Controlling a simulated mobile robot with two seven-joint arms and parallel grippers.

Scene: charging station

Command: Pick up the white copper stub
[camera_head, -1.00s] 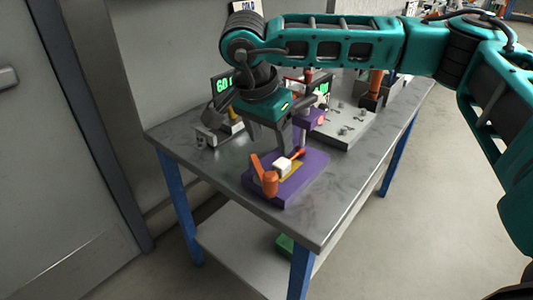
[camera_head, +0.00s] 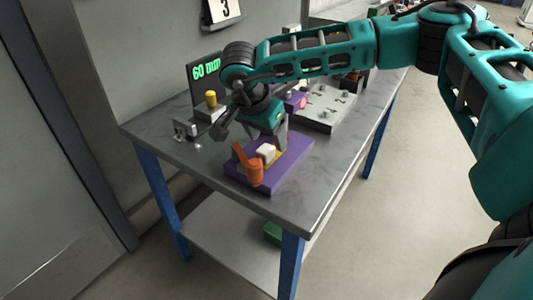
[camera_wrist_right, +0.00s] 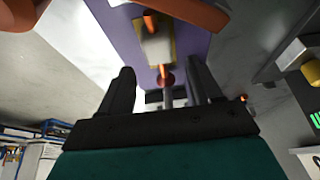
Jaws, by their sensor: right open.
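The white copper stub (camera_head: 266,151) shows as a small white block on the purple fixture (camera_head: 240,181), beside an orange upright part (camera_head: 255,173). In the right wrist view the white block (camera_wrist_right: 157,46) lies on a yellowish pad, with copper-coloured pieces at both ends. My right gripper (camera_head: 274,138) is just behind and above the block, pointing down toward the fixture. In the right wrist view its two dark fingers (camera_wrist_right: 160,80) are spread, with nothing held between them; the block is beyond their tips. My left gripper is not in view.
The fixture stands on a grey metal table (camera_head: 292,205) with blue legs. A display reading 60 mm (camera_head: 206,72), a yellow-topped part (camera_head: 211,99) and a small metal block (camera_head: 185,130) stand at the back left. A grey plate with several small metal pieces (camera_head: 325,108) is behind right.

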